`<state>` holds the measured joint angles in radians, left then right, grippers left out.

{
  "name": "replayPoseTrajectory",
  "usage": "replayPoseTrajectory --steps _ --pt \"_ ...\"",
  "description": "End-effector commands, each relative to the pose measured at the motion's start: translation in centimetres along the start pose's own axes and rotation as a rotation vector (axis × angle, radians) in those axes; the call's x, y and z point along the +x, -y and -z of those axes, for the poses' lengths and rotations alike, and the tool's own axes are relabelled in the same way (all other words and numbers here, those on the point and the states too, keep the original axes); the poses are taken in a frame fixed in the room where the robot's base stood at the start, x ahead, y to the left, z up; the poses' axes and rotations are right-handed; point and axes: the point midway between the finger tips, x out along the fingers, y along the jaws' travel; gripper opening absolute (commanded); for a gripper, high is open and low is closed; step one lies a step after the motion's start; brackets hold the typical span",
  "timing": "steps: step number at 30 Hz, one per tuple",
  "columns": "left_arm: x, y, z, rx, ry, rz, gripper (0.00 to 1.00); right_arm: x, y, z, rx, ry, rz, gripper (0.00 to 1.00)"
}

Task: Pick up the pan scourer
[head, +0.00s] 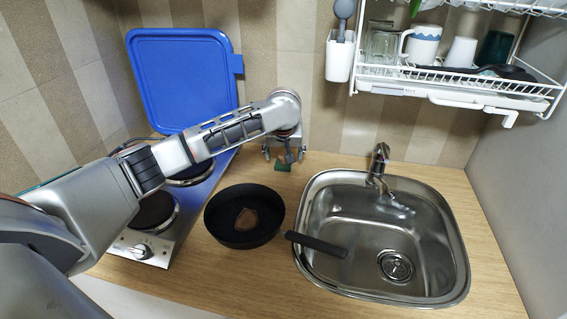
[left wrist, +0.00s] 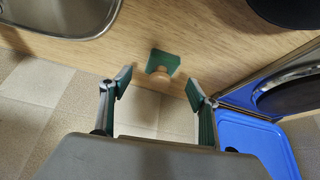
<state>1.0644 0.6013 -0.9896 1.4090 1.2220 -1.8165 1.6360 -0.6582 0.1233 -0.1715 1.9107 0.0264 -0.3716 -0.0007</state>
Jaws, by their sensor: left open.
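The pan scourer (head: 283,167) is a small green block lying on the wooden worktop near the back wall, between the hob and the sink. In the left wrist view the green scourer (left wrist: 164,60) has a round beige knob on its near side. My left gripper (head: 284,157) is at the scourer, and its fingers are apart. In the left wrist view the left gripper's fingertips (left wrist: 158,84) stand on either side of the knob, with a gap on both sides. The scourer is not held. My right gripper is not in view.
A black pan (head: 222,232) with a brown thing inside sits in front, its handle (head: 317,244) reaching toward the sink (head: 455,262). The hob (head: 148,247) is at left, with a blue lid (head: 182,80) standing up behind. A dish rack (head: 455,92) hangs at upper right.

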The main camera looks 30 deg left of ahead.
Motion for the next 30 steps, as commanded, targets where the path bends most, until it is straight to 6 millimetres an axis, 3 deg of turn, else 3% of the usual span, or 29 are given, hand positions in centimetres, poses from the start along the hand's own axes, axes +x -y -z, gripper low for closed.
replayPoseTrajectory --steps 7,17,21,22,30 --pt "3.4 0.2 0.4 -0.001 0.001 0.000 0.61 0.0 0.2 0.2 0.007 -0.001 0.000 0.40" --pt "4.1 0.2 0.5 0.001 -0.001 -0.001 0.61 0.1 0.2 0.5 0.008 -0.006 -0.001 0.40" --pt "4.1 0.2 0.4 0.001 0.000 -0.001 0.25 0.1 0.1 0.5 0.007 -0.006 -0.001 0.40" --pt "4.1 0.2 0.4 0.001 0.000 -0.001 0.20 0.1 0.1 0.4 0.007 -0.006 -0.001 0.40" --pt "4.1 0.2 0.5 0.000 0.000 -0.001 0.20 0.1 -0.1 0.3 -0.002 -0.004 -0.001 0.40"
